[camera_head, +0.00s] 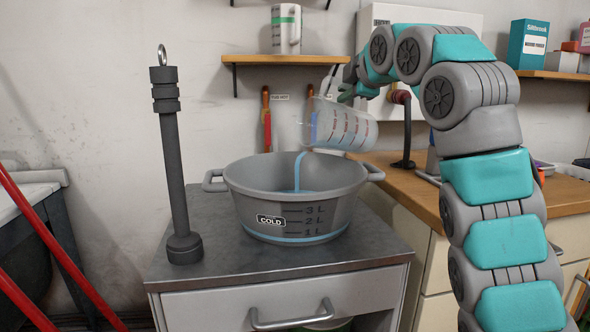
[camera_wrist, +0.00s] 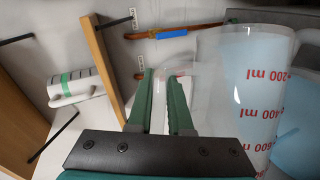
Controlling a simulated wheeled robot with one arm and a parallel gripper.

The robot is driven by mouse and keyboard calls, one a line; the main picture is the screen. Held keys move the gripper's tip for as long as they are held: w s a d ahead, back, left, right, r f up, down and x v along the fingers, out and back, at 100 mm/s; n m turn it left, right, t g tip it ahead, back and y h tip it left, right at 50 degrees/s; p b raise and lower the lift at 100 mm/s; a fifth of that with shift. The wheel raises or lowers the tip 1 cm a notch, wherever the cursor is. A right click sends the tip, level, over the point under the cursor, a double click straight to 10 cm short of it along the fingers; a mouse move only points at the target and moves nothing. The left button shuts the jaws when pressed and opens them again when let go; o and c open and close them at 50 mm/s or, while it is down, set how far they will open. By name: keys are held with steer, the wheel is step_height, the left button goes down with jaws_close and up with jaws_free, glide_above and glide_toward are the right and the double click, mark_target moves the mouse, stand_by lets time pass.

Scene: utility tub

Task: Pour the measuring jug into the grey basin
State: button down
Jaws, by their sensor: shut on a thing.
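The clear measuring jug (camera_head: 342,128) with red markings is tilted steeply, its mouth to the left, above the grey basin (camera_head: 258,190). Blue liquid is still inside the jug. The basin stands upright with a COLD label and litre marks; its floor is hidden by its front wall. My gripper (camera_head: 342,88) is shut on the jug at its handle side. In the wrist view the green fingers (camera_wrist: 162,82) are beside the jug (camera_wrist: 258,95), whose red millilitre marks show.
A dark post (camera_head: 174,160) with a ring on top stands left of the basin on the metal cabinet top (camera_head: 215,268). A striped mug (camera_head: 286,30) sits on the wall shelf (camera_head: 285,59) above. Brushes hang behind the jug. A wooden counter (camera_head: 418,185) is at the right.

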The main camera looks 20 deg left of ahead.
steer(key=shift+s+a+r+n+b, duration=0.1)
steer(key=shift+s+a+n+b, duration=0.3)
steer(key=shift+s, duration=0.3)
steer(key=shift+s+a+r+n+t, duration=0.3)
steer(key=shift+s+a+r+t, duration=0.1)
steer(key=shift+t, duration=0.1)
stand_by(0.4)
